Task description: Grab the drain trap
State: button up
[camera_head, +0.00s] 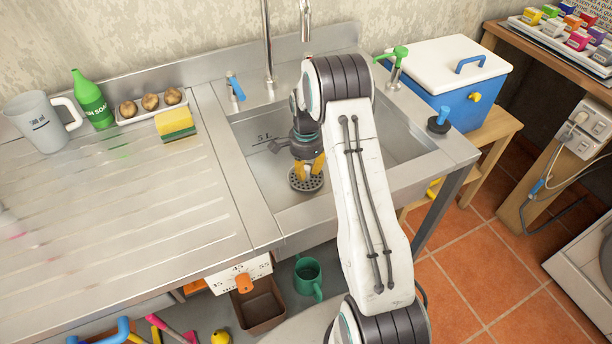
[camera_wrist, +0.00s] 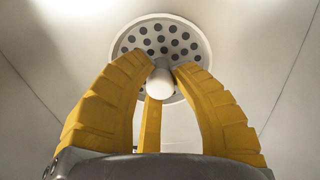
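The drain trap is a round, light disc with dark holes and a pale knob at its middle. In the wrist view the drain trap (camera_wrist: 160,32) lies ahead of the fingers. In the head view the drain trap (camera_head: 305,183) shows at the bottom of the sink basin (camera_head: 262,165). My gripper (camera_head: 312,168) points down into the basin, over the disc. In the wrist view the yellow fingers of my gripper (camera_wrist: 161,72) curve in on both sides of the knob and appear to touch it. I cannot tell whether the disc is lifted at all.
The faucet (camera_head: 268,60) rises behind the basin. Basin walls stand close around my gripper. The drainboard (camera_head: 120,200) at left holds a jug (camera_head: 38,122), a green bottle (camera_head: 92,100) and a sponge (camera_head: 175,124). A blue cooler (camera_head: 450,85) stands at right.

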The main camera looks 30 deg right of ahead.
grip_shut()
